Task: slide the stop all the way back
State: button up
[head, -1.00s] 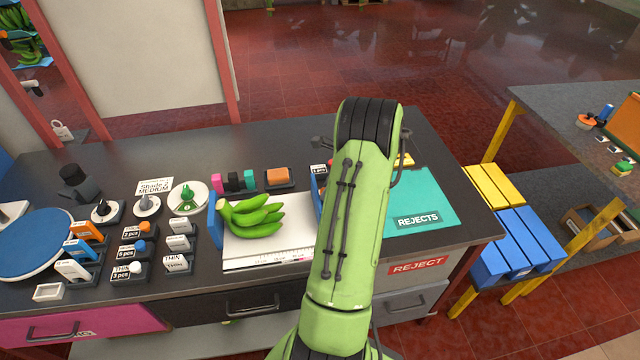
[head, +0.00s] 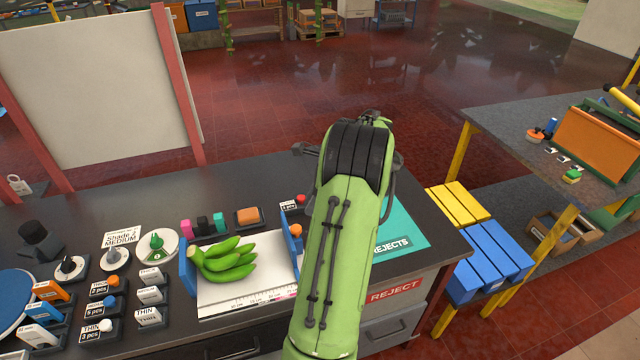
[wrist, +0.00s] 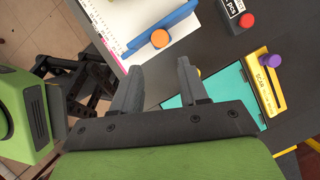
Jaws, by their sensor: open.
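The stop is a blue bar (head: 291,246) with an orange knob (head: 296,230) at the right end of the white measuring board (head: 240,300). A green banana cluster (head: 224,259) lies on the board between the stop and a blue wall at the left. In the wrist view the stop's bar (wrist: 176,25) and its orange knob (wrist: 160,38) show just beyond my gripper (wrist: 158,72). The gripper is open and empty, with its fingertips apart from the knob in the picture. In the head view my arm hides the gripper and part of the stop.
A red button (wrist: 246,20) on a dark block stands near the stop. A teal rejects mat (head: 402,228) lies to the right, with a yellow holder with a purple knob (wrist: 274,61) beside it. Several labelled blocks and knobs fill the bench's left side.

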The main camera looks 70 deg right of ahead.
jog(key=p+v, duration=0.1)
jog(key=v, duration=0.4)
jog(key=shift+w, duration=0.1)
dwell(0.3)
